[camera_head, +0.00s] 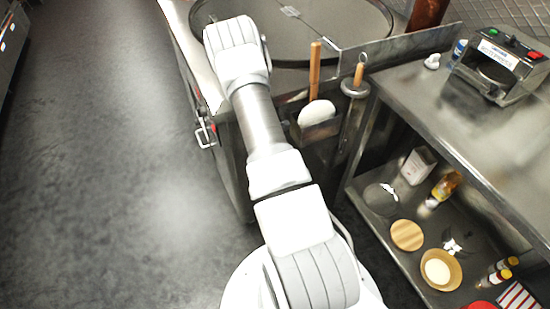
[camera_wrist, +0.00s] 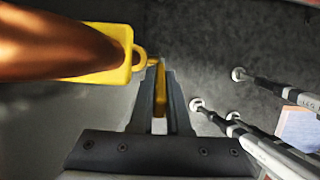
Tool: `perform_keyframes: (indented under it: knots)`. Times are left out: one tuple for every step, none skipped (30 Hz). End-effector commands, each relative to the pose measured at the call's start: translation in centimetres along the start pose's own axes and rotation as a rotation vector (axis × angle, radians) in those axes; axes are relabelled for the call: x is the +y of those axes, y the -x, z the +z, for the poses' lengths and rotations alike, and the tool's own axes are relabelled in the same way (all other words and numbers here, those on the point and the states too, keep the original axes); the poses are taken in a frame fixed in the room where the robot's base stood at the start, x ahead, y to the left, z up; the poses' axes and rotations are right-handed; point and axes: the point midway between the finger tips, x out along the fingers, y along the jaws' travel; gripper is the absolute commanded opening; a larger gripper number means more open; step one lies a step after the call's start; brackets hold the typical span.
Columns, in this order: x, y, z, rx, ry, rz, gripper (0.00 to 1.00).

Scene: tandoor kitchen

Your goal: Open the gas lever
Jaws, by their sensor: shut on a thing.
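A yellow lever (camera_wrist: 160,92) shows in the wrist view, between the two dark fingers of my gripper (camera_wrist: 160,75). My gripper is shut on it. To the left of the fingers is a thick copper-coloured part (camera_wrist: 55,45) with a yellow end and a yellow ring (camera_wrist: 138,58) close to the fingertips. In the head view my arm reaches toward the steel counter, and its own links hide my gripper and the lever.
The steel counter (camera_head: 180,40) carries a large round lid (camera_head: 240,8). A steel shelf unit (camera_head: 430,95) with bowls and bottles stands at right. Wooden-handled tools hang between them. The floor at left is clear. Black-and-white rods (camera_wrist: 235,125) lie right of my gripper.

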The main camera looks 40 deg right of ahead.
Motion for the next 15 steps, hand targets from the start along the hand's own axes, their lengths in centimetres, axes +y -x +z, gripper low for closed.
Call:
perform_keyframes:
  knots:
    - [0.13,0.29,0.31,0.020,-0.006,0.004,0.00]
    - [0.14,0.28,0.33,0.031,-0.004,0.004,0.00]
    - [0.12,0.24,0.44,0.043,-0.005,0.003,0.00]
    - [0.13,0.23,0.49,0.051,-0.004,0.004,0.00]
    - [0.14,0.20,0.53,0.059,-0.004,0.004,0.00]
    - [0.16,0.18,0.61,0.068,-0.004,0.004,0.00]
    - [0.16,0.16,0.67,0.074,-0.004,0.004,0.00]
    - [0.19,0.16,0.67,0.080,-0.003,0.005,0.00]
    - [0.19,0.13,0.71,0.086,-0.002,0.004,0.00]
    - [0.18,0.11,0.77,0.090,-0.003,0.004,0.00]
    - [0.18,0.09,0.80,0.094,-0.003,0.004,0.00]
    - [0.18,0.07,0.78,0.098,-0.001,0.004,0.00]
    - [0.19,0.07,0.77,0.101,-0.001,0.004,0.00]
    - [0.19,0.05,0.77,0.103,0.000,0.004,0.00]
    - [0.18,0.03,0.79,0.105,0.000,0.004,0.00]
